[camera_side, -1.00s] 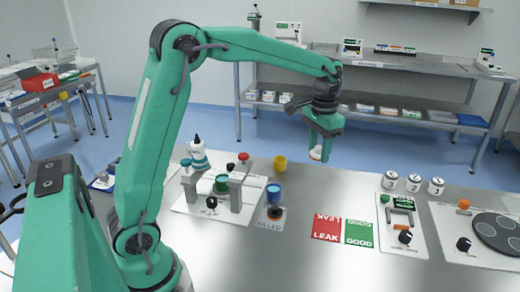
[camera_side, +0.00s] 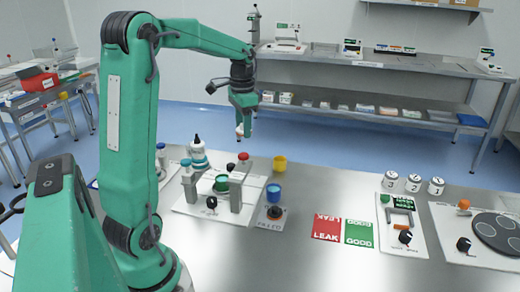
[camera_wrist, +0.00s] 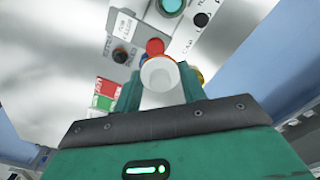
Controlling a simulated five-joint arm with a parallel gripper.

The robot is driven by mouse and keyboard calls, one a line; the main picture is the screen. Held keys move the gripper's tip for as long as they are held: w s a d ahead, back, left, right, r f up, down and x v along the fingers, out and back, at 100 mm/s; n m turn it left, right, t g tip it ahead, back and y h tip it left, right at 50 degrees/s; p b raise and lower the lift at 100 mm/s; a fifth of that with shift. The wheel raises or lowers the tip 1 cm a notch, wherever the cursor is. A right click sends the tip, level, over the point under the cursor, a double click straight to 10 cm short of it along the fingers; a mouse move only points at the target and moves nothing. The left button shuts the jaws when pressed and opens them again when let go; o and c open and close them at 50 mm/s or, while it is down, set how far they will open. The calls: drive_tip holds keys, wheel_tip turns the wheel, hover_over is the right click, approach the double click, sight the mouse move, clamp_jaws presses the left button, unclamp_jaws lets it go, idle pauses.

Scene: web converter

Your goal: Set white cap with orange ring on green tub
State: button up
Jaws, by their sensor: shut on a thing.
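My gripper (camera_side: 241,112) is shut on the white cap (camera_side: 239,130), held in the air behind the fixture. An orange-red edge shows low on the cap. In the wrist view the cap is a white round piece (camera_wrist: 163,80) between my fingers. The green tub (camera_side: 221,183) sits upright between the two posts of the fixture, open at the top, in front of and below my gripper. A teal round opening at the top edge of the wrist view (camera_wrist: 172,6) looks like this tub. The cap and the tub are well apart.
The fixture (camera_side: 181,206) has grey posts, one with a red knob (camera_side: 243,156). LEAK (camera_side: 327,227) and GOOD (camera_side: 359,233) cards lie right, with bare table around.

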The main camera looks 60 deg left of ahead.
drive_tip(key=s+a, duration=0.5)
drive_tip(key=s, duration=0.1)
wheel_tip(320, 180, down, 11)
drive_tip(key=shift+d, duration=0.15)
drive_tip(key=shift+f, duration=0.25)
drive_tip(key=shift+f, duration=2.2)
drive_tip(key=shift+f, duration=0.45)
idle(1.2)
drive_tip(key=o, duration=1.3)
drive_tip(key=shift+o, duration=0.2)
drive_tip(key=shift+r, duration=0.2)
